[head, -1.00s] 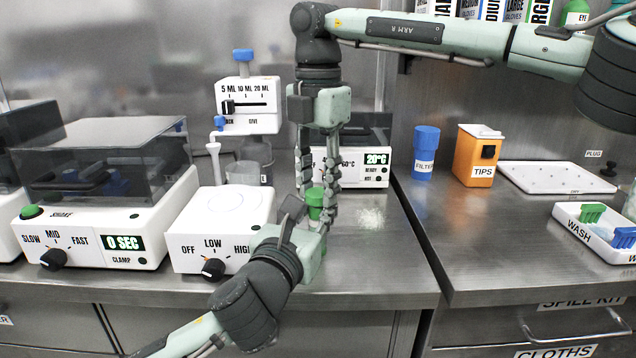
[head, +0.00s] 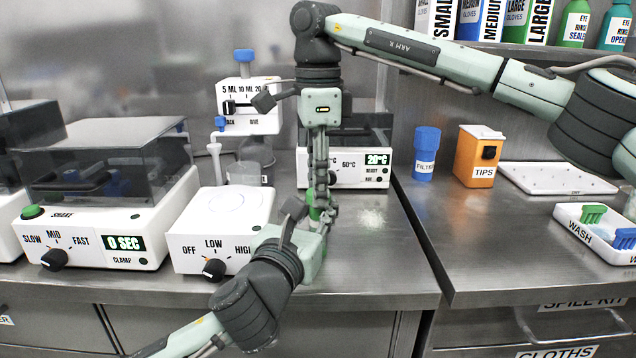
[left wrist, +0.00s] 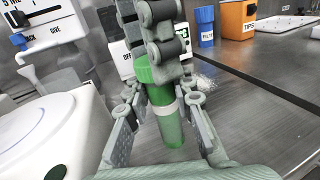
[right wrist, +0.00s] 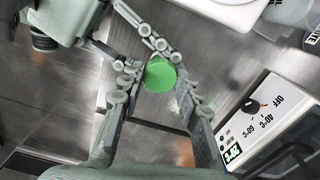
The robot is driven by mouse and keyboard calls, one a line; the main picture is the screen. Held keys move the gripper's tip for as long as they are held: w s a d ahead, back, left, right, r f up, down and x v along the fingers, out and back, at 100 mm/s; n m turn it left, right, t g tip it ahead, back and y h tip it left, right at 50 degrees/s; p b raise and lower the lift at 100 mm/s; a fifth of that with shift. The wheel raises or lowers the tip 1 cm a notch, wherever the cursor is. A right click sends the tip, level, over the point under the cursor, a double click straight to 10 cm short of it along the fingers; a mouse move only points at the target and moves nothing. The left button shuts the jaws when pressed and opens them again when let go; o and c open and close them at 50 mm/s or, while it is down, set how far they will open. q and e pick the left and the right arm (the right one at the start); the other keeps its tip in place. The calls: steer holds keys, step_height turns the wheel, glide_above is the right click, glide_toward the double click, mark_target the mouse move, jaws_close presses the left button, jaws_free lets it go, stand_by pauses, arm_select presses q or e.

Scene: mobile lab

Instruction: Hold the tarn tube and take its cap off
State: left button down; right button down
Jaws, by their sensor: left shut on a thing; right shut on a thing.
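A green tube (left wrist: 166,125) with a white band stands nearly upright in the left wrist view. Its green cap (left wrist: 149,70) sits at its top; I see no gap between them. The cap also shows from above in the right wrist view (right wrist: 160,75). My left gripper (head: 316,217) is shut on the tube's body, with a finger on either side in the left wrist view (left wrist: 163,92). My right gripper (head: 321,190) points straight down from above and is shut on the cap. Its fingers hide part of the cap in the left wrist view. No name is readable on the tube.
A white device with an OFF/LOW/HIGH knob (head: 215,268) stands just left of the grippers. A temperature block (head: 345,175) is behind them. A blue filter cup (head: 424,160) and an orange tips box (head: 478,158) stand right, past the counter gap.

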steer(key=n, duration=0.7)
steer(key=shift+r, duration=0.15)
steer(key=shift+r, duration=1)
steer(key=shift+r, duration=2)
arm_select(q)
steer(key=c, duration=1.2)
jaws_free()
